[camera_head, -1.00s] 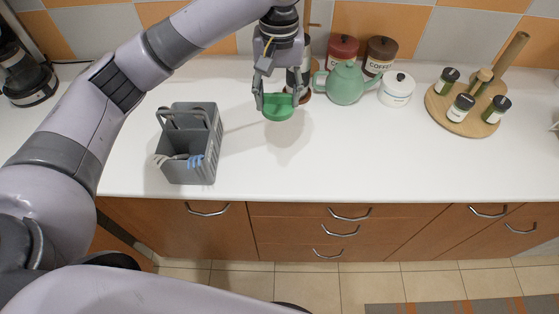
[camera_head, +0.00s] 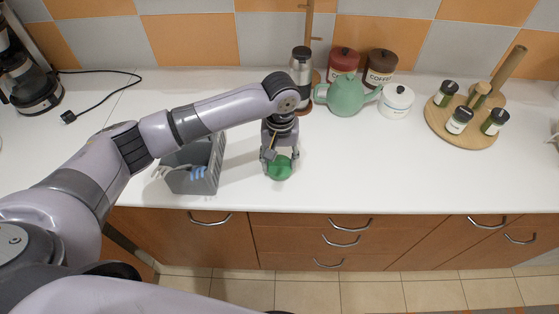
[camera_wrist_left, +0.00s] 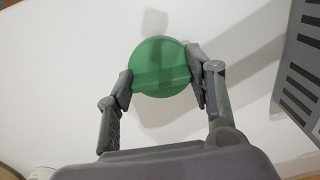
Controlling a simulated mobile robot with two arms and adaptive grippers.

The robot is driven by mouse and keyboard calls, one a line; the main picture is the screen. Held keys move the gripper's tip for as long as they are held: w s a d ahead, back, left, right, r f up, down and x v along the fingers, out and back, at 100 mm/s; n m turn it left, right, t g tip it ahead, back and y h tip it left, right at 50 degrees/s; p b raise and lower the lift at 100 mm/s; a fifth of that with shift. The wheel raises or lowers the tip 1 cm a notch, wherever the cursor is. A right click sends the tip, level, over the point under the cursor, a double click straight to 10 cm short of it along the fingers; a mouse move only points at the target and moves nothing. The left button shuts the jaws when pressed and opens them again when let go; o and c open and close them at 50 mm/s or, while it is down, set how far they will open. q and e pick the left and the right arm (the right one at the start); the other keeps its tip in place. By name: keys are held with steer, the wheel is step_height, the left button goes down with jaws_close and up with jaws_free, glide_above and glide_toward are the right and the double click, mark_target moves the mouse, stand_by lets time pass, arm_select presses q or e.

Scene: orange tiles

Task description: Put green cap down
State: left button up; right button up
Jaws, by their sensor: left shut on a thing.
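The green cap (camera_head: 279,168) is round and sits between the fingers of my left gripper (camera_head: 280,156), over the white counter (camera_head: 370,165). In the left wrist view the green cap (camera_wrist_left: 160,67) is pinched at its two sides by the fingertips of my left gripper (camera_wrist_left: 162,82), with white counter behind it. I cannot tell whether the cap touches the counter. My right gripper is not in view.
A grey caddy (camera_head: 203,170) stands close to the left of the gripper. A steel and black bottle (camera_head: 301,66), a green teapot (camera_head: 347,95), a white pot (camera_head: 397,100) and a wooden rack (camera_head: 461,122) with jars stand behind and right. The front middle counter is clear.

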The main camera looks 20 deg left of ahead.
mark_target(280, 160)
arm_select(q)
steer(key=shift+f, duration=0.8)
steer(key=shift+f, duration=0.1)
steer(key=o, duration=1)
step_height(280, 160, up, 12)
steer(key=shift+w+r+b, duration=0.1)
steer(key=shift+r+b, duration=0.05)
steer(key=shift+b, duration=1.05)
